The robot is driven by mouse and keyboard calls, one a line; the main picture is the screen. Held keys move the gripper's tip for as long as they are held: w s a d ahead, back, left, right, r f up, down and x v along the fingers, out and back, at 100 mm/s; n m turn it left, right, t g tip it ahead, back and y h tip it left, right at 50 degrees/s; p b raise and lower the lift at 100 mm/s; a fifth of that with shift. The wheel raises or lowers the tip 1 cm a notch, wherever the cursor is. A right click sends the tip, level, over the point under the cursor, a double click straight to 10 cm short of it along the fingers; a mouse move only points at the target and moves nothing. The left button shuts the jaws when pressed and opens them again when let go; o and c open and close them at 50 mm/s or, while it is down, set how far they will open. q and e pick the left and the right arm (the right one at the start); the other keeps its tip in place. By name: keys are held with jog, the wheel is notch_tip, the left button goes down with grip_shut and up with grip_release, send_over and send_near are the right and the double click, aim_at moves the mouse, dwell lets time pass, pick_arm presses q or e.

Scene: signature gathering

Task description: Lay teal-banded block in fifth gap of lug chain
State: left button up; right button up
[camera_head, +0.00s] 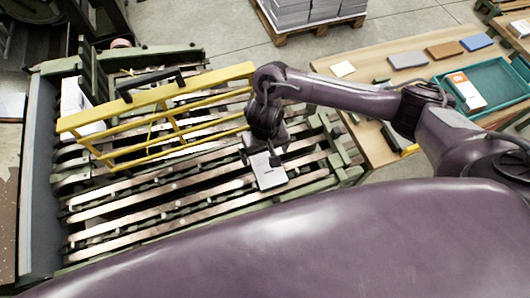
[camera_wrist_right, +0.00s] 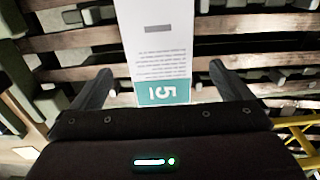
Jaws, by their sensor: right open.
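The teal-banded block (camera_head: 270,177) is a white printed slab lying on the rails of the lug chain (camera_head: 130,232) towards its right side. In the right wrist view the block (camera_wrist_right: 158,45) shows small text and a teal band with a number at its near end. My right gripper (camera_head: 263,147) is just above the block's far end. In the wrist view its open fingers (camera_wrist_right: 160,70) stand on either side of the block, with clear space between each finger and the block. The far end of the block is cut off there. My left gripper is not in view.
A yellow guard frame (camera_head: 160,98) spans the chain just left of my right gripper. White paper stacks (camera_head: 76,104) stand at the chain's left. A wooden table (camera_head: 362,67) at the right holds several coloured blocks and a teal tray (camera_head: 506,91) with a white-and-orange block (camera_head: 466,90).

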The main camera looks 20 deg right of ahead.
aim_at(265, 161)
pick_arm(q)
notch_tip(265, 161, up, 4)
jog(key=p, duration=0.3)
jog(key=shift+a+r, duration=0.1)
pick_arm(e)
notch_tip(265, 161, up, 8)
jog(key=shift+f, duration=0.2)
jog(key=shift+s, duration=0.1)
